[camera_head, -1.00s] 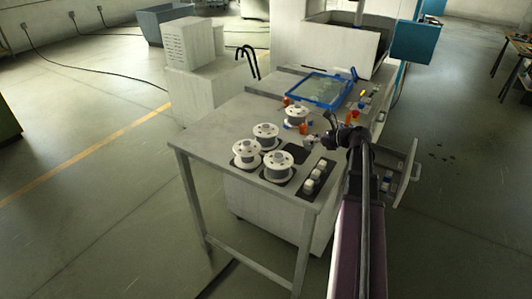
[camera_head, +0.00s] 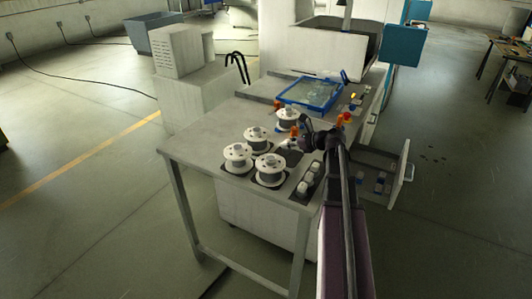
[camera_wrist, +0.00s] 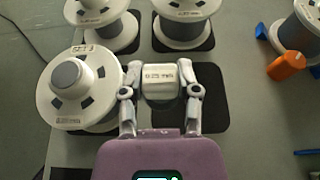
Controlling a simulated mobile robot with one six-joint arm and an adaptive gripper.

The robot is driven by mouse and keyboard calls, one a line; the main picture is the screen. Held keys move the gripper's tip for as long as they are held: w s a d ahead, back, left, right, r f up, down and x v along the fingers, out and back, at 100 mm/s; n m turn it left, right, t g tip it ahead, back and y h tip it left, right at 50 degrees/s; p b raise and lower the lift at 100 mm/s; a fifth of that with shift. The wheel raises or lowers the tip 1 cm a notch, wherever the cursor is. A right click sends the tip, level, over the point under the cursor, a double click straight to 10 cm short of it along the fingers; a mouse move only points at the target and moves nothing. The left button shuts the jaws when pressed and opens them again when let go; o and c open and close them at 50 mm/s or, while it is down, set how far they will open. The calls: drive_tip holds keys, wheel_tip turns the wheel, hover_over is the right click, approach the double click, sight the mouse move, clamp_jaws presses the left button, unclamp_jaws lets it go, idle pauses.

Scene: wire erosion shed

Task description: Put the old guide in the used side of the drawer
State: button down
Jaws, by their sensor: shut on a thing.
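My gripper (camera_wrist: 160,95) is shut on a small white piece marked with what reads like "0.25 mm" (camera_wrist: 160,76). The pictures do not make plain whether this is the old guide. It is above a dark square pad (camera_wrist: 205,105), just right of a white wire spool (camera_wrist: 75,88). In the head view my gripper (camera_head: 293,144) is over the table, among the spools. The drawer (camera_head: 403,172) is pulled out at the table's right side, with small blue and pale items inside. Its used side cannot be told apart.
Several white spools (camera_head: 270,168) stand on the table (camera_head: 195,140). Small white cylinders (camera_head: 308,180) stand at the front right edge. A blue-framed tray (camera_head: 310,92) lies at the back. An orange piece (camera_wrist: 287,64) lies at the right in the wrist view.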

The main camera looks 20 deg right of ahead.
drive_tip(key=b+x, duration=0.1)
drive_tip(key=x, duration=0.4)
drive_tip(key=shift+f+b, duration=0.3)
drive_tip(key=shift+b, duration=0.1)
drive_tip(key=b+x, duration=0.1)
drive_tip(key=x, duration=0.2)
drive_tip(key=shift+f+b, duration=0.4)
drive_tip(key=shift+w+a+f+b, duration=0.4)
drive_tip(key=shift+w+f+b, duration=0.05)
drive_tip(key=shift+b, duration=0.05)
drive_tip(key=shift+f, duration=0.15)
drive_tip(key=shift+c, duration=1.7)
unclamp_jaws()
